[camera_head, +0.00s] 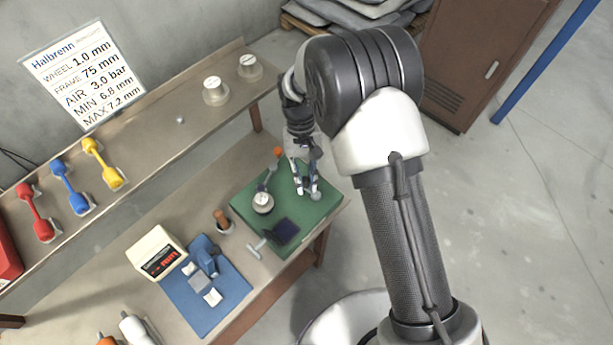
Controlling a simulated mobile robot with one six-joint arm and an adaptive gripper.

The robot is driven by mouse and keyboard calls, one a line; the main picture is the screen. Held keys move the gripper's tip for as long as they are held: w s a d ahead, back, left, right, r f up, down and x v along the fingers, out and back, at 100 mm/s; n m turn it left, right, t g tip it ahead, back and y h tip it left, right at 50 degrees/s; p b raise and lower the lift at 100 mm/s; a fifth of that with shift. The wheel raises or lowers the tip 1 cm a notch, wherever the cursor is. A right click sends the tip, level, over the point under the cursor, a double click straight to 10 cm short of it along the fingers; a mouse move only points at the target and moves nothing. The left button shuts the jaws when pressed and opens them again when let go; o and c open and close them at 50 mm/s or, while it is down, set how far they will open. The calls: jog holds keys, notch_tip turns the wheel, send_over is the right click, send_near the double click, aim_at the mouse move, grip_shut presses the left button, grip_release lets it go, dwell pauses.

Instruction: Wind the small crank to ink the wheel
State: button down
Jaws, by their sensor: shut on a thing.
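A green mat (322,208) lies on the bench. My gripper (307,188) points down over its right part, its fingers shut on a small silver part (315,196) low over the mat. The part is mostly hidden by the fingers, and I cannot tell for sure whether it is the small crank. A round pale-faced device (263,203) stands left of the fingers, apart from them. A thin item with an orange end (278,152) reaches up behind it. A dark blue pad (285,231) lies in front. The inking wheel cannot be made out clearly.
A T-shaped tool (258,244) lies at the mat's front left. A brown-handled item (222,220), a blue mat (187,301) with a blue fixture and a white display box (155,254) stand farther left. A shelf (150,135) with coloured dumbbell-shaped gauges runs behind.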

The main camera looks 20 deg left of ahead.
jog(key=shift+s, duration=0.1)
dwell(0.3)
jog(key=c, duration=1.5)
grip_release()
jog(key=v, duration=1.2)
jog(key=shift+s+r, duration=0.1)
